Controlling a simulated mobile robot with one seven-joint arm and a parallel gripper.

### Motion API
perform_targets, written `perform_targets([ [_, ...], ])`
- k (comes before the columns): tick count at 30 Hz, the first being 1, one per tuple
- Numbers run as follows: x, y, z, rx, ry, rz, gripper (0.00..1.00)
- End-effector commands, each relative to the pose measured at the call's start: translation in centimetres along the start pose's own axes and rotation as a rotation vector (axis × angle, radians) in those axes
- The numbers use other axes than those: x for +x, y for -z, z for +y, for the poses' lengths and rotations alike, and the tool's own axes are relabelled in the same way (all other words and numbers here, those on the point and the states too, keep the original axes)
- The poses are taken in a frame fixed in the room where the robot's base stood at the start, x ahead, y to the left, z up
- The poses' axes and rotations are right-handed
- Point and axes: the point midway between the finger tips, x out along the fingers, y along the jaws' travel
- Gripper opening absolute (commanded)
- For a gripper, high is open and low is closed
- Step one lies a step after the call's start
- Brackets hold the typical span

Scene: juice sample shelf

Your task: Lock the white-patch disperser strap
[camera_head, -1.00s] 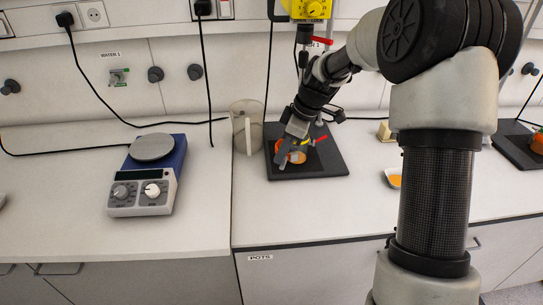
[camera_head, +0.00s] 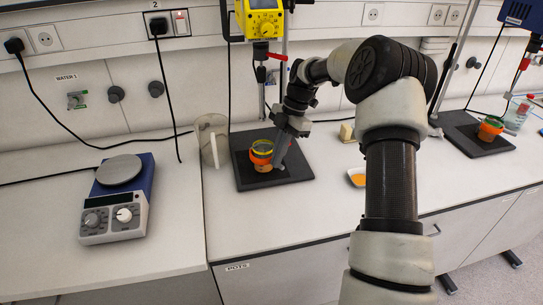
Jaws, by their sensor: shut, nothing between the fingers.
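A yellow disperser (camera_head: 264,18) hangs on a stand above a black base plate (camera_head: 245,181). A pot with an orange band and a yellow-green rim (camera_head: 261,152) stands upright on that plate. A red lever (camera_head: 277,56) shows on the stand below the yellow head. My gripper (camera_head: 281,163) is shut and empty, pointing down just right of the pot; I cannot tell whether it touches it. My gripper hides the pot's right side and any strap lever there. I cannot make out a white patch.
A second, blue disperser (camera_head: 522,14) stands at the right, with an orange pot (camera_head: 489,128) on its black plate. A clear jug (camera_head: 211,140) stands left of the near plate. A hotplate (camera_head: 120,170) and a small orange-filled dish (camera_head: 357,178) are on the counter.

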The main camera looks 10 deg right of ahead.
Motion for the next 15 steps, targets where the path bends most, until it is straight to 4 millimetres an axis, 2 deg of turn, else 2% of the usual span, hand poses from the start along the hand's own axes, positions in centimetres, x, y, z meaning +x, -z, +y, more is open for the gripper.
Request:
perform_targets([
  [15,-0.5,-1.4,0.5,-0.124,0.047,0.000,0.00],
])
